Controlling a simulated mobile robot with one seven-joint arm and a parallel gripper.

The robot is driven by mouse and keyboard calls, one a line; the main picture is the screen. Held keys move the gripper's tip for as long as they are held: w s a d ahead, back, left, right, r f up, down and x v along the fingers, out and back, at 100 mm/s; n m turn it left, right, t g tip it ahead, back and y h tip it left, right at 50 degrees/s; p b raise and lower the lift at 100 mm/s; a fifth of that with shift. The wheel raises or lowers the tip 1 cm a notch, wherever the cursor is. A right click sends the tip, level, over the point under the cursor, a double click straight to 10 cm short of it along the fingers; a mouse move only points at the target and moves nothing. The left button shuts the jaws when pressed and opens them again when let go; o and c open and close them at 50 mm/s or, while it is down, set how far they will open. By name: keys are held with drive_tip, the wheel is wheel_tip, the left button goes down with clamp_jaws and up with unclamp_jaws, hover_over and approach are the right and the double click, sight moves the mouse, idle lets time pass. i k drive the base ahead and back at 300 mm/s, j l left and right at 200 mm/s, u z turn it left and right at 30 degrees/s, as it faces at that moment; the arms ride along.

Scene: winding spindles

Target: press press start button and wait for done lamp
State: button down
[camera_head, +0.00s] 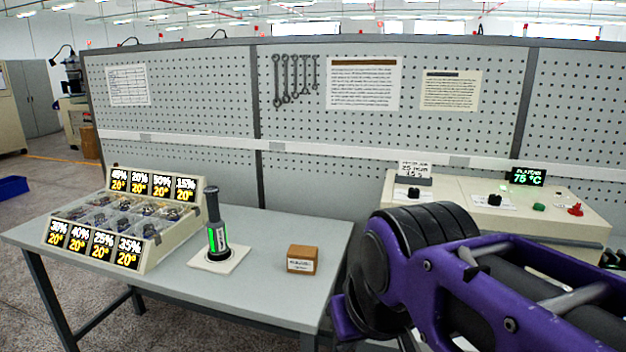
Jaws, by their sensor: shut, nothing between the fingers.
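The press unit (452,188) is a low cream console at the right, partly hidden behind my purple and black arm. A dark display (526,176) on it reads 75 °C in green. A small green glow (503,188) shows left of the display. No label for a start button or a done lamp can be read. My gripper is not in view; only my arm crosses the lower right, in front of the console.
A grey table (275,235) at the left holds a tilted tray (150,262) with percentage displays, a dark spindle with a green band (217,232) on a white plate (235,257), and a brown box (302,258). A pegboard wall (200,90) stands behind.

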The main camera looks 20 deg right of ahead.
sight(537, 206)
drive_tip(key=k+l, duration=0.15)
drive_tip(key=l, duration=0.25)
drive_tip(key=k+l, duration=0.1)
drive_tip(key=l, duration=0.3)
drive_tip(key=k+l, duration=0.15)
drive_tip(key=l, duration=0.25)
drive_tip(key=k+l, duration=0.1)
drive_tip(key=l, duration=0.3)
